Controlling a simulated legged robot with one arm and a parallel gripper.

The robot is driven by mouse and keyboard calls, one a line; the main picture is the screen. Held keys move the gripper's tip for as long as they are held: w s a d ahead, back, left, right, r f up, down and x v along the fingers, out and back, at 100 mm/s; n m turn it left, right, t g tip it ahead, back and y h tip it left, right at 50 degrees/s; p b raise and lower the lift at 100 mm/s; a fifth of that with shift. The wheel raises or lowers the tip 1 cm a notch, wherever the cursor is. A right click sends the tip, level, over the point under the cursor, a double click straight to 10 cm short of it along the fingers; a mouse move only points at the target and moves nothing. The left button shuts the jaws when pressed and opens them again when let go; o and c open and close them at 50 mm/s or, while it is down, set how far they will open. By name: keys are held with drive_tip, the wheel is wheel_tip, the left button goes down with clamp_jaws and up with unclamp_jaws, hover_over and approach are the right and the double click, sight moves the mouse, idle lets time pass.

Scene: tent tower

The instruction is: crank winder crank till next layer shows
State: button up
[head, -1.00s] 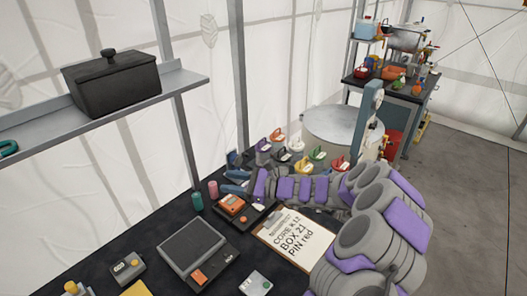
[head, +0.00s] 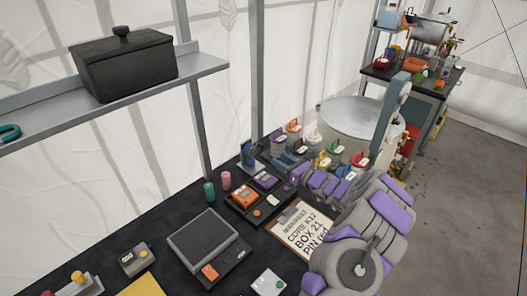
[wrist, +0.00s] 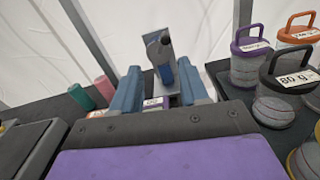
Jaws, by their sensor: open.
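A small upright device (wrist: 160,52) with a grey metal plate, a dark rounded arm and a blue part stands straight ahead in the wrist view. It looks like the winder with its crank, but I cannot be sure. In the head view, a small blue upright piece (head: 248,154) near the tent wall seems to be the same device. My gripper (wrist: 160,88) is open, with its two blue fingers pointing towards the device and nothing visibly held between them. My gripper (head: 284,163) also shows in the head view, low over the bench. No layer can be made out.
Handled jars, one labelled 80 g (wrist: 285,88), stand close on the right. Orange and purple units (head: 238,202), green and pink cylinders (head: 209,191), a scale (head: 203,240) and a clipboard (head: 303,230) crowd the bench. A large round drum (head: 360,117) stands behind.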

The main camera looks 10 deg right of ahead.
sight(263, 147)
drive_tip(key=b+x, duration=0.2)
drive_tip(key=x, duration=0.8)
drive_tip(key=shift+w, duration=0.15)
drive_tip(key=shift+d, duration=0.55)
drive_tip(key=shift+c, duration=0.2)
drive_tip(key=shift+d, duration=0.35)
drive_tip(key=shift+c, duration=2.2)
drive_tip(key=shift+a, duration=0.35)
clamp_jaws()
